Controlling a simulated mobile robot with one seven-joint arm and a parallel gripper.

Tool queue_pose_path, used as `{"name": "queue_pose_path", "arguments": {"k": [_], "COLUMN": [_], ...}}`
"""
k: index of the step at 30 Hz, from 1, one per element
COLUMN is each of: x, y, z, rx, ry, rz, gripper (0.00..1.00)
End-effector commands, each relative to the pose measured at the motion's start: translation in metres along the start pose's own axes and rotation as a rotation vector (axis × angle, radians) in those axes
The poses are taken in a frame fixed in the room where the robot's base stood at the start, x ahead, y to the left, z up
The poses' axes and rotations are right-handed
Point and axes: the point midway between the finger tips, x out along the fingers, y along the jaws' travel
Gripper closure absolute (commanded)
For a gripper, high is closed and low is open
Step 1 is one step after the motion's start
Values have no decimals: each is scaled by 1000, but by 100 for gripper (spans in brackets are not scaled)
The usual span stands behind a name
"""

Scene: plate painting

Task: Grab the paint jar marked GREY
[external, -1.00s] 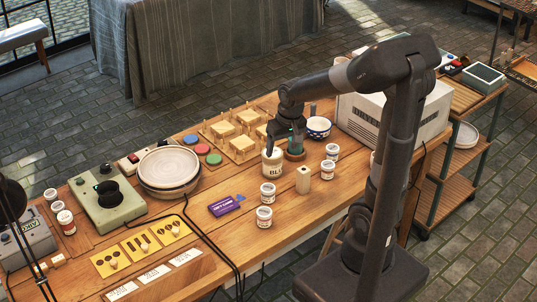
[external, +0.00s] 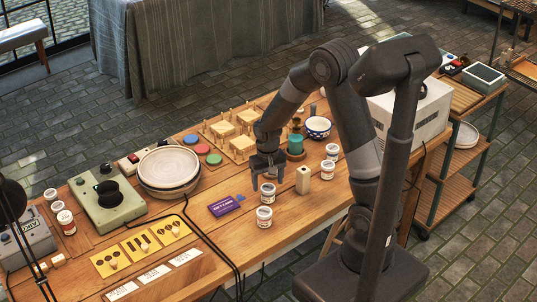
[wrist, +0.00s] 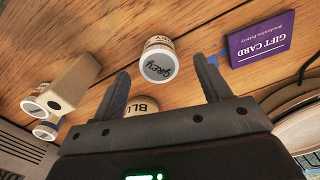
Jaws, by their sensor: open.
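The paint jar marked GREY (wrist: 158,64) is a small white jar with dark writing on its lid. In the wrist view it lies just ahead of my fingertips, in line with the gap between them. My gripper is open and empty, with one finger on each side in the wrist view (wrist: 162,70). I cannot tell whether the fingertips touch the jar.
A pale wooden block (external: 303,180) stands to the right of the GREY jar.

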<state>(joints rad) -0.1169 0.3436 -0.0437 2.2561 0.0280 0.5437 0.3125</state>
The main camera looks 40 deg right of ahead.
Motion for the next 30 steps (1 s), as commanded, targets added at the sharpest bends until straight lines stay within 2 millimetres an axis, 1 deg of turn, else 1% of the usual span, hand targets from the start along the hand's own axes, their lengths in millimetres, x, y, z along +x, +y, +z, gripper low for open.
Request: {"name": "queue_pose_path", "arguments": {"k": [5,12,16,19,25,30], "x": [10,42,53,56,56,56], "y": [0,2,2,2,2,2], "z": [0,-3,-3,-4,-4,-4], "rx": [0,0,1,1,0,0], "ry": [0,-3,-1,1,2,1], "rz": [0,1,0,-1,-1,-1], "gripper": [30,30,30,30,30,44]}}
